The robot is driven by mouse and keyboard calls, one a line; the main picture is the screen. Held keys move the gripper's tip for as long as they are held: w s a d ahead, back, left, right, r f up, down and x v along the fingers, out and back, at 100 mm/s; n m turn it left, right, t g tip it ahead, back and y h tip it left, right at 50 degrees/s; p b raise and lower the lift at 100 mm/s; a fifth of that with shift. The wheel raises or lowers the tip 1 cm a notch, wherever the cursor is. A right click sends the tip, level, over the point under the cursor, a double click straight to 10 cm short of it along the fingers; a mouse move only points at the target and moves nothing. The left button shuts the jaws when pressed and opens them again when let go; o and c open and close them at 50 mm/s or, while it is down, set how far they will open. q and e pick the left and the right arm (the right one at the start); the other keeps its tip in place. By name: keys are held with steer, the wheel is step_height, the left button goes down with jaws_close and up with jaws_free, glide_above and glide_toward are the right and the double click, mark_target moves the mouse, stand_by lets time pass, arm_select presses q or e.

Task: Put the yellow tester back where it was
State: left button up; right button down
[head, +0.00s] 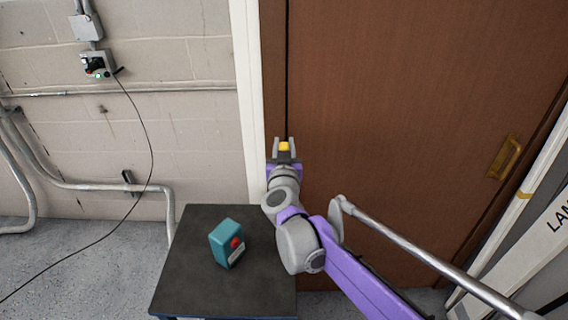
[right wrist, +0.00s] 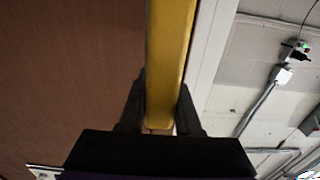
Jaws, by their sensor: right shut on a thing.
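The yellow tester (head: 284,146) is held in my right gripper (head: 284,150), near the left edge of the brown door. In the right wrist view the tester (right wrist: 170,50) is a long yellow body between the two dark fingers (right wrist: 160,108), which are shut on it. Its far end runs out of that picture. My left gripper is in neither view.
A dark-topped table (head: 190,265) stands below, with a teal box (head: 227,243) with a red button on it. Free tabletop surrounds the box. A wall outlet (head: 97,64) with a black cable is at upper left. The brown door (head: 420,130) has a brass handle (head: 505,157).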

steer(key=shift+f, duration=2.5)
steer(key=shift+b, duration=0.3)
steer(key=c, duration=1.1)
jaws_free()
steer(key=shift+f, duration=0.2)
steer(key=o, duration=0.5)
steer(key=shift+r, duration=0.1)
steer(key=s, duration=1.2)
steer(key=shift+s+r, duration=0.1)
